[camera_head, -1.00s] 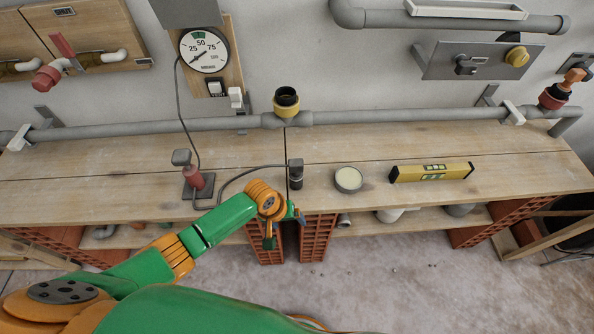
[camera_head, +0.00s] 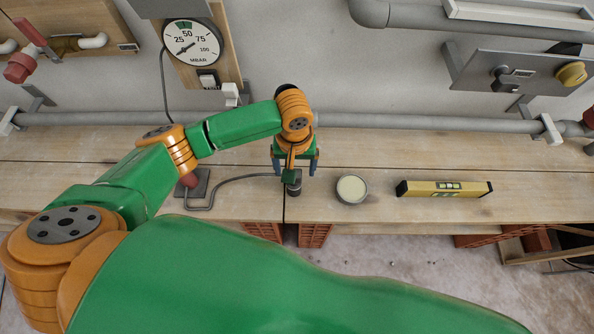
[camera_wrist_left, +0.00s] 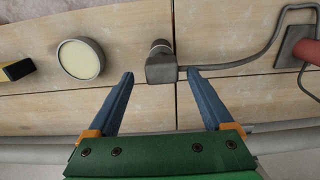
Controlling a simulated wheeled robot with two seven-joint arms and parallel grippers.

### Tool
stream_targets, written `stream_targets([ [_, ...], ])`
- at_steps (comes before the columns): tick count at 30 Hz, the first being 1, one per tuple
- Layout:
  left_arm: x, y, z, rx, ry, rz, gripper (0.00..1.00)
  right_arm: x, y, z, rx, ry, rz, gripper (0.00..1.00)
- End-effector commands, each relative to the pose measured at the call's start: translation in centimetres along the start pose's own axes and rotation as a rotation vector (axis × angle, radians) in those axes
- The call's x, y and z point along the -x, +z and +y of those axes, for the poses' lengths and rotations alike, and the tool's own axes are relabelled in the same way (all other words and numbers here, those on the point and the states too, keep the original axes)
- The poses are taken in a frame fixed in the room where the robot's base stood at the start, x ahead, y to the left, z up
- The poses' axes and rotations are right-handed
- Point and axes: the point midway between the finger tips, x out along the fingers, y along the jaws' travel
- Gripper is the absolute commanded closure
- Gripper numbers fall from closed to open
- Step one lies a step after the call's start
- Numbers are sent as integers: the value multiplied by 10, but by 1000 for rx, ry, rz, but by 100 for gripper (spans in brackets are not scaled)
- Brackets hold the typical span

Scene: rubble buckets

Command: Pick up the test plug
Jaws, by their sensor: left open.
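The test plug (camera_head: 294,187) is a small dark grey cylinder with a hose joined to its head, standing on the wooden bench near the front edge. In the left wrist view the plug (camera_wrist_left: 160,66) lies just beyond and between the fingertips, its hose leading off to the right. My left gripper (camera_head: 297,172) is open above and around the plug's top in the head view; its blue fingers (camera_wrist_left: 159,75) are apart with nothing between them but the plug's near end close by. Whether a finger touches the plug cannot be told. My right gripper is not in view.
A round tin (camera_head: 351,189) with a pale top stands right of the plug, and a yellow spirit level (camera_head: 444,189) lies further right. The hose (camera_head: 232,181) runs left to a pump base (camera_head: 195,190). A grey pipe (camera_head: 420,122) runs along the wall behind.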

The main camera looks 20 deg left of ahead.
Motion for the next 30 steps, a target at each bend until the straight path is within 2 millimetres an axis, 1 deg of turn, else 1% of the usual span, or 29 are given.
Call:
stream_targets([
  [5, -34, 3, -2, 0, -2, -2, 15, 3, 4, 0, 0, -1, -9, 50],
  [6, -43, 3, -2, 0, -2, -3, 15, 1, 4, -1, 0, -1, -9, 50],
  [8, -52, 3, -2, 0, -1, -2, 15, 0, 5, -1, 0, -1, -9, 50],
  [11, -58, 3, -2, -2, 0, 0, 15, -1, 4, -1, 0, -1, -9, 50],
  [16, -58, 3, -2, -2, 0, 0, 15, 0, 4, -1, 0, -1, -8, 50],
  [25, -57, 3, -2, -2, 0, 0, 96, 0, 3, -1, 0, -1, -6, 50],
  [26, -57, 3, -2, -2, 0, 0, 100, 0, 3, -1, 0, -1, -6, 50],
  [30, -57, 3, -2, -2, 1, 1, 100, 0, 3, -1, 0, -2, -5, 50],
])
